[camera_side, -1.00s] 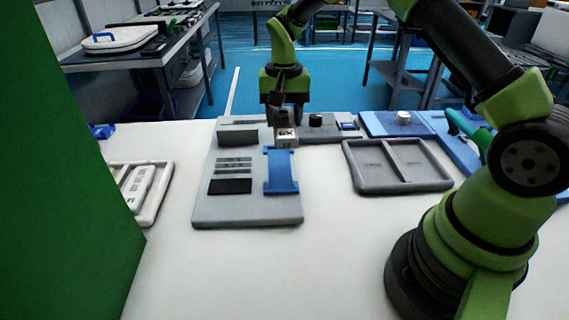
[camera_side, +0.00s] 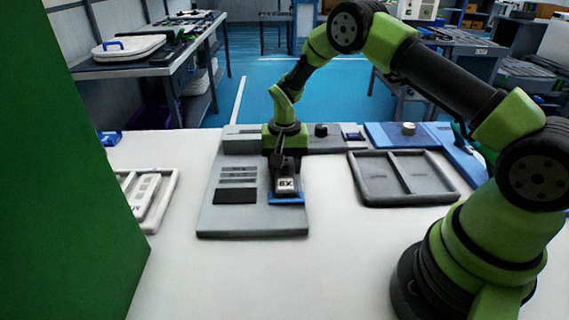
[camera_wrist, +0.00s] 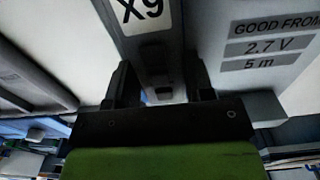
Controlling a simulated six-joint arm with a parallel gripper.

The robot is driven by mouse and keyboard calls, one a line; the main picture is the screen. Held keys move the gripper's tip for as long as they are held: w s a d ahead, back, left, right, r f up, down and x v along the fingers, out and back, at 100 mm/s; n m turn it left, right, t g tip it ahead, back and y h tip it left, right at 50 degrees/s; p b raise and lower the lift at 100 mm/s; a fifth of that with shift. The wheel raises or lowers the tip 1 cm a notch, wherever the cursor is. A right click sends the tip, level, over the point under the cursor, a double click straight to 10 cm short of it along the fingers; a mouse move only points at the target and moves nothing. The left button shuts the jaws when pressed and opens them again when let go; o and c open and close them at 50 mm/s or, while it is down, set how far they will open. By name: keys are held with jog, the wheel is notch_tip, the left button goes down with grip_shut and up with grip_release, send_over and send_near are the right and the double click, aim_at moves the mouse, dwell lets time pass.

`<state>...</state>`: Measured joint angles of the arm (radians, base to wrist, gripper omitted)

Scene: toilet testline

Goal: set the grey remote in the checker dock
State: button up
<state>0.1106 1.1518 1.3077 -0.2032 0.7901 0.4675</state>
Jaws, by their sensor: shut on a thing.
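My gripper (camera_side: 284,172) is shut on the grey remote (camera_side: 286,186), which bears a pale label with dark characters. In the wrist view, my two dark fingers (camera_wrist: 161,88) stand either side of the remote (camera_wrist: 147,48). The remote is over the blue dock on the grey checker board. Only the dock's near edge (camera_side: 286,202) shows clearly in the side view; the remote and my gripper hide most of it. I cannot tell whether the remote rests in the dock or is just above it. The checker board (camera_side: 225,218) also shows its printed panel in the wrist view (camera_wrist: 270,45).
A white tray (camera_side: 171,192) holding a pale remote (camera_side: 144,196) is at the left. An empty dark grey tray with two compartments (camera_side: 405,200) is right of the checker. A black knob (camera_side: 321,130) stands behind. A green wall hides the near left. The front table is clear.

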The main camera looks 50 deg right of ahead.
jog(key=shift+f, duration=0.15)
jog(key=o, duration=1)
